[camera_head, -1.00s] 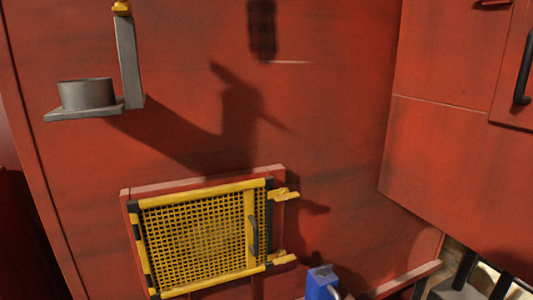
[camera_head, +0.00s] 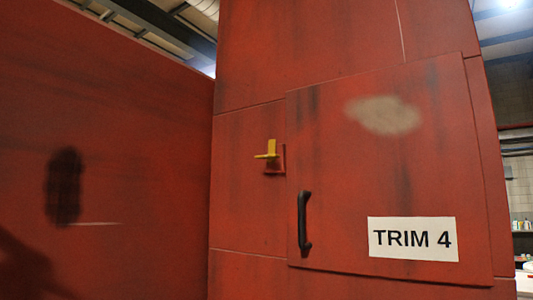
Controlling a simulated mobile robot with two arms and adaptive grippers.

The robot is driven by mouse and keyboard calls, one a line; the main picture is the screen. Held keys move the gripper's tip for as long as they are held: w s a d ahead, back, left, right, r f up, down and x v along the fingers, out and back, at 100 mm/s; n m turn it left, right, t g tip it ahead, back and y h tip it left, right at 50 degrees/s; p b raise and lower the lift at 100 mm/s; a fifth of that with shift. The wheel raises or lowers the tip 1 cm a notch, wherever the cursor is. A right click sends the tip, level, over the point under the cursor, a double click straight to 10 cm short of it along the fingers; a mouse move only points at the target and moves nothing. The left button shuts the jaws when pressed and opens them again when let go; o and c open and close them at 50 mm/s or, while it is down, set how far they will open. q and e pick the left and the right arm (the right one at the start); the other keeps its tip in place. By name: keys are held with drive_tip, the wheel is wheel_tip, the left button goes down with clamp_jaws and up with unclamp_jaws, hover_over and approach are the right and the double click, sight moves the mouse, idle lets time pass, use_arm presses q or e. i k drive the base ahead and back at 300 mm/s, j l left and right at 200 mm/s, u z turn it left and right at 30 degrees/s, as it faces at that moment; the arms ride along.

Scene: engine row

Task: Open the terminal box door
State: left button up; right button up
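A red door panel (camera_head: 400,150) lies flat against the red housing, and it looks shut. It bears a white label (camera_head: 412,239) reading "TRIM 4" and a pale worn patch. A black vertical handle (camera_head: 304,222) is on the door's left edge. A yellow latch (camera_head: 267,151) sits on the housing just left of the door, above the handle. Neither of my grippers is in view.
A large red wall (camera_head: 130,120) stands on the left and meets the housing at a corner. A dark shadow falls on its lower left. At the far right, shelves with small items show in the background.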

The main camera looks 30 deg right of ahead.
sight(385, 174)
drive_tip(key=z, duration=1.6)
drive_tip(key=u, duration=0.3)
drive_tip(key=i+l, duration=0.05)
